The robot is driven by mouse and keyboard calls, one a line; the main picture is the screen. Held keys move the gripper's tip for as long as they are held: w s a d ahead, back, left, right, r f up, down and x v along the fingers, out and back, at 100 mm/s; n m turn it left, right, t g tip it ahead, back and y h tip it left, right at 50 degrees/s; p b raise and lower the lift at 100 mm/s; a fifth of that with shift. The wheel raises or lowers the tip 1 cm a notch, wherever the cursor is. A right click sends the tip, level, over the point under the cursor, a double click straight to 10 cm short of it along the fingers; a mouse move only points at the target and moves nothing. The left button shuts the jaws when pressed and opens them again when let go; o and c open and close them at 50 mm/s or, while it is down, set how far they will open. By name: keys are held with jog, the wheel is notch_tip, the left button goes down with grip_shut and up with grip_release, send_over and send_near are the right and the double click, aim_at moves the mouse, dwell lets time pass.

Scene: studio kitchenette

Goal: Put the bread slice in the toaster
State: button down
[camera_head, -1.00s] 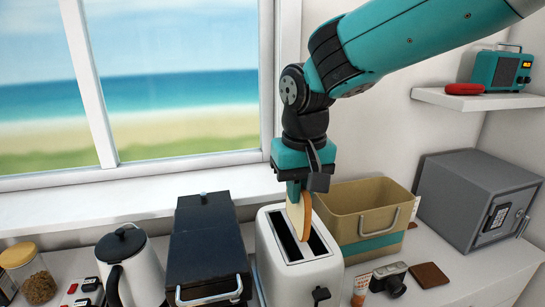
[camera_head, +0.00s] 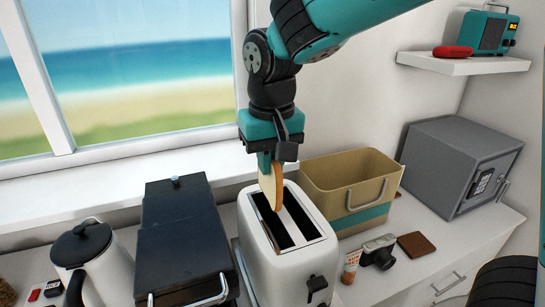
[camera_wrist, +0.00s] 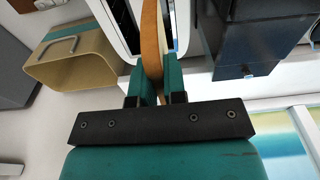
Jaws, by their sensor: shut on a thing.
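My gripper (camera_head: 268,165) points down and is shut on the bread slice (camera_head: 272,191), which hangs upright above the far end of the toaster. In the wrist view the slice (camera_wrist: 152,40) is pinched between the two teal fingers (camera_wrist: 156,85), with its brown crust toward the camera. The white toaster (camera_head: 262,272) stands on the counter with two long dark slots on top and a black lever on its near end. The slice's lower edge is at or just over the slots; I cannot tell whether it is inside one.
A black box-shaped appliance (camera_head: 180,245) stands close to the toaster's left, with a kettle (camera_head: 105,270) beyond it. A tan bin (camera_head: 325,185) is close on the right. A camera (camera_head: 378,252), a brown wallet-like square (camera_head: 416,245) and a grey safe (camera_head: 440,165) are farther right.

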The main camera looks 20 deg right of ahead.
aim_at(271, 201)
jog(key=shift+d+f+b, duration=0.1)
jog(key=shift+f+b, duration=3.1)
jog(key=shift+f, duration=1.55)
jog(key=c, duration=0.6)
grip_release()
jog(key=shift+r, duration=0.1)
jog(key=shift+r+p, duration=3.2)
jog(key=shift+r, duration=0.3)
